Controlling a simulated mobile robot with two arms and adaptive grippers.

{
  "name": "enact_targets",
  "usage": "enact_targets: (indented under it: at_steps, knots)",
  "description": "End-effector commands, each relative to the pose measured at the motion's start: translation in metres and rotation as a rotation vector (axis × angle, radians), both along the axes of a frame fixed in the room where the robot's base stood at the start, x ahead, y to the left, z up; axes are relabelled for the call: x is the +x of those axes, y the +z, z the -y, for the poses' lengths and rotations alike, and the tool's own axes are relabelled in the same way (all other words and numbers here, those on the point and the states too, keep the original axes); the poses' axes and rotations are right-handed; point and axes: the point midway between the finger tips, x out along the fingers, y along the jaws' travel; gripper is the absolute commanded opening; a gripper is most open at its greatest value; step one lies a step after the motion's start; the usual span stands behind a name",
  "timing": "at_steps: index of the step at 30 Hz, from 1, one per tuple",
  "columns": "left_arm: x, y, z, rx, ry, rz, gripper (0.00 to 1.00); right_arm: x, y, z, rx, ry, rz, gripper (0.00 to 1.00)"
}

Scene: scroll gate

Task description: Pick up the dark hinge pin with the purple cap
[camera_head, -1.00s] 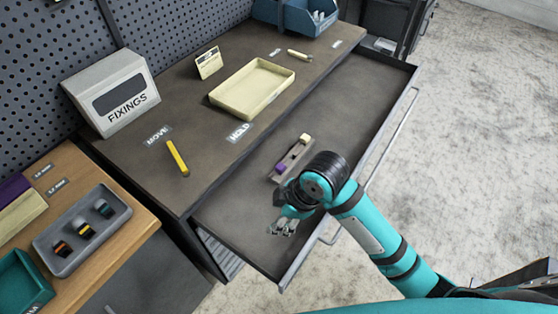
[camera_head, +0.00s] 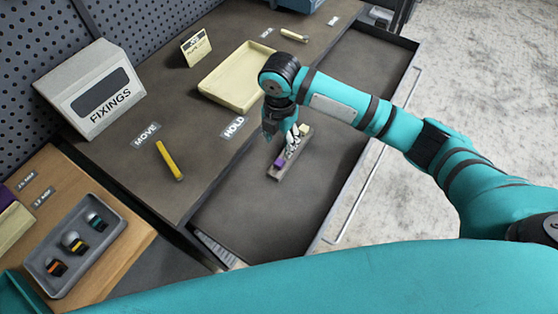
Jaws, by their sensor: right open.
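The purple cap (camera_head: 279,163) shows at the near end of a small grey-brown holder (camera_head: 303,146) in the open drawer. A cream cap (camera_head: 304,129) shows at the holder's far end. The dark shaft of the pin cannot be made out clearly. My right gripper (camera_head: 292,142) is open, pointing down over the middle of the holder between the two caps. Its fingers hide part of the holder, and I cannot tell whether they touch anything. My left gripper is not in view.
The drawer floor (camera_head: 270,215) is otherwise clear. On the worktop are a cream tray (camera_head: 216,87), a yellow bar (camera_head: 169,160) by the MOVE label, and a FIXINGS box (camera_head: 92,92). A grey tray (camera_head: 47,243) with several small banded parts sits at lower left.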

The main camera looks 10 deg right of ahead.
Motion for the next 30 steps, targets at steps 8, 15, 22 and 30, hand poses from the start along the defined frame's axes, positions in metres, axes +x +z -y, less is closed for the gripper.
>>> enact_targets:
  at_steps: [8, 15, 22, 30]
  knots:
    - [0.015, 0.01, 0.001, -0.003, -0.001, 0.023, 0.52, 0.0, -0.043, 0.0, 0.0, -0.003, -0.001, 0.52]
    - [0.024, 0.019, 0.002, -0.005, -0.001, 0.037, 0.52, -0.003, -0.061, -0.001, 0.001, -0.001, -0.002, 0.52]
    - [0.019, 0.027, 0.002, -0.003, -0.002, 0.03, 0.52, -0.004, -0.094, -0.002, 0.0, -0.002, 0.0, 0.52]
    - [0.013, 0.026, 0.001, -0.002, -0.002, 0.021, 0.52, -0.003, -0.1, -0.002, 0.001, -0.001, 0.003, 0.52]
